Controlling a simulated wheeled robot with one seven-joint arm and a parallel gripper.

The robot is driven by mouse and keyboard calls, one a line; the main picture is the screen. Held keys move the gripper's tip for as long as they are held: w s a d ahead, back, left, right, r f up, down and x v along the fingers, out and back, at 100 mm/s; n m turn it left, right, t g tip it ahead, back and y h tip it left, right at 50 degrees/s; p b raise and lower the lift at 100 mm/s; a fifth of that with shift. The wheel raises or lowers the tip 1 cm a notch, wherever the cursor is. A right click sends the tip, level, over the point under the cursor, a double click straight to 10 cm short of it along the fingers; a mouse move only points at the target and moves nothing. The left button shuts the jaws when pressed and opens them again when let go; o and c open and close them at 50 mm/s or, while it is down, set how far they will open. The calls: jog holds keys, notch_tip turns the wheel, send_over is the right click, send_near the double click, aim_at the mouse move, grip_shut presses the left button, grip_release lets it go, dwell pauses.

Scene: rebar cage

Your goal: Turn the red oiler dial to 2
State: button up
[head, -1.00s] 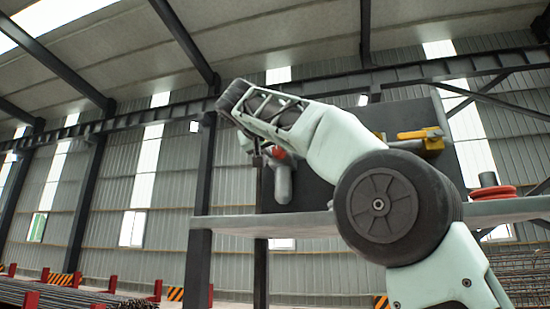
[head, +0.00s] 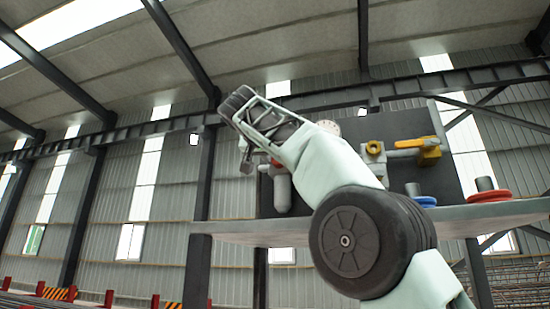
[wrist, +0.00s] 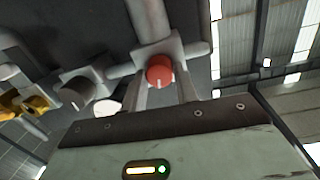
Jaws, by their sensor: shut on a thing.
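The red oiler dial (wrist: 160,69) is a round red knob on a grey fitting (wrist: 158,48), in the middle of the wrist view. A short pale mark shows on its lower part. I cannot read any numbers around it. My gripper (wrist: 162,80) has one finger on each side of the dial and is shut on it. In the head view a bit of the red dial (head: 276,163) shows above a grey cylindrical body (head: 282,190).
A dark panel (head: 455,185) carries the fittings, including a yellow-handled valve (head: 428,151) and a round gauge (head: 329,127). A grey shelf (head: 450,218) runs below, with a red disc (head: 490,196) and a blue disc (head: 425,201) on it.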

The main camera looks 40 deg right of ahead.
jog(key=o, duration=1)
jog(key=shift+c, duration=0.2)
jog(key=shift+a, duration=0.15)
jog(key=b+v, duration=0.1)
jog(key=v, duration=1.6)
jog(key=shift+s, duration=0.1)
